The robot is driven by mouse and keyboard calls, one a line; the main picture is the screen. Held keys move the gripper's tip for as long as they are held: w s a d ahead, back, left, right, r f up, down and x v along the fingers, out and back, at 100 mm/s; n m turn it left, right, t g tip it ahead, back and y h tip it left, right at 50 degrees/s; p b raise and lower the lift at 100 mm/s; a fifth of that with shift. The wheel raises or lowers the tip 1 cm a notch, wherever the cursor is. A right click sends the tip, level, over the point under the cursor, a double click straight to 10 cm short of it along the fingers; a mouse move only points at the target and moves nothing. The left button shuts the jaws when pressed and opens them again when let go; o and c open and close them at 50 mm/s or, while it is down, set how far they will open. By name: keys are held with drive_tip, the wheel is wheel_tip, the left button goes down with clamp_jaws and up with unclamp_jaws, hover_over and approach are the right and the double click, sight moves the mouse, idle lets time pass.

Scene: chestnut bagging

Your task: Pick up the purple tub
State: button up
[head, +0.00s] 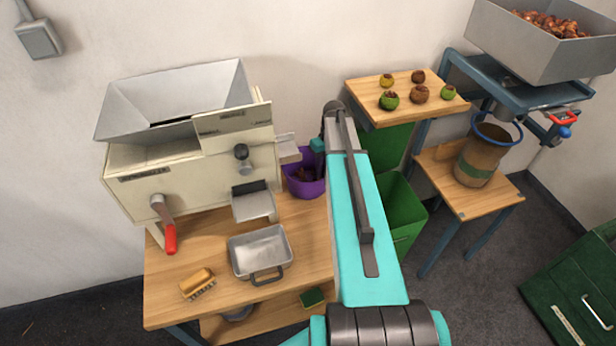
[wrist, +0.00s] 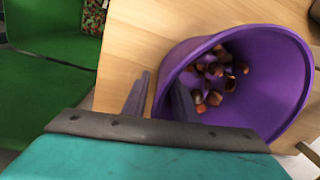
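The purple tub (head: 304,187) stands on the wooden table just right of the cream machine, partly hidden by the machine's spout and my arm. In the wrist view the purple tub (wrist: 282,75) fills the right half, with several brown chestnuts (wrist: 209,72) inside. My gripper (wrist: 161,82) is open at the tub's near-left wall. One finger is outside the wall and the other is inside the rim. A gap shows between the outer finger and the wall. In the head view my arm hides most of the gripper.
The cream machine (head: 150,185) with its hopper stands left of the tub. A metal pan (head: 260,252) and a brush (head: 197,282) lie in front. Green crates (head: 401,212) stand right of the table.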

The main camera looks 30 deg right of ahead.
clamp_jaws()
idle(1.5)
